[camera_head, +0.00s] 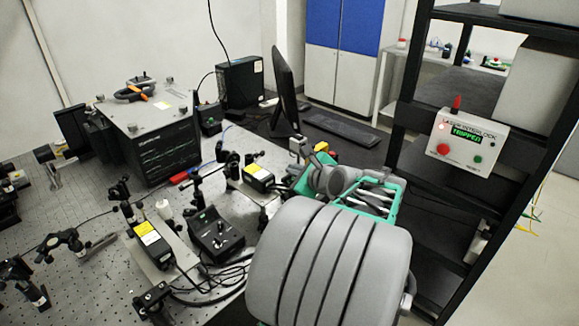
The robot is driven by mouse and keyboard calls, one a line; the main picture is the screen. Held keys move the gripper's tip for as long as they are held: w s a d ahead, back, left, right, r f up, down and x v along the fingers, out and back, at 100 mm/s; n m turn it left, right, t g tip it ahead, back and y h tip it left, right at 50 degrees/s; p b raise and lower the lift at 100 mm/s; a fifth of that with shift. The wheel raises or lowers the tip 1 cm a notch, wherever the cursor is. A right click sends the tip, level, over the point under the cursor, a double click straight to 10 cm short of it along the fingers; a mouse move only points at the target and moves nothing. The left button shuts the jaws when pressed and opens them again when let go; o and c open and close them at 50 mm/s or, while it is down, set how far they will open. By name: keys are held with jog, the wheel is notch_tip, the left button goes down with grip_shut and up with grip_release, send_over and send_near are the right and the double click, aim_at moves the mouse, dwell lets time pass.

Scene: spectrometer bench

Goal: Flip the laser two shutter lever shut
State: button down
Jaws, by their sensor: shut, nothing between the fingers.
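Two black laser units with yellow labels stand on the bench: one nearer at the left (150,240) and one farther back in the middle (259,178). Their numbers are too small to read, so I cannot tell which is laser two. I cannot make out a shutter lever or its position. My arm reaches up from the bottom centre. My gripper (299,147) is small at its far end, to the right of the farther laser and apart from it. It is shut and empty; its fingertips are hard to make out.
A black control box (216,235) with cables stands between the lasers. Optics posts crowd the left. A monitor (284,90) stands behind. The interlock box (467,142) on the rack reads TRIPPED.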

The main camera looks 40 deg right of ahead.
jog(key=w+p, duration=0.1)
jog(key=w, duration=0.8)
jog(key=shift+f+p, duration=0.35)
jog(key=shift+p, duration=0.05)
jog(key=shift+d, duration=0.1)
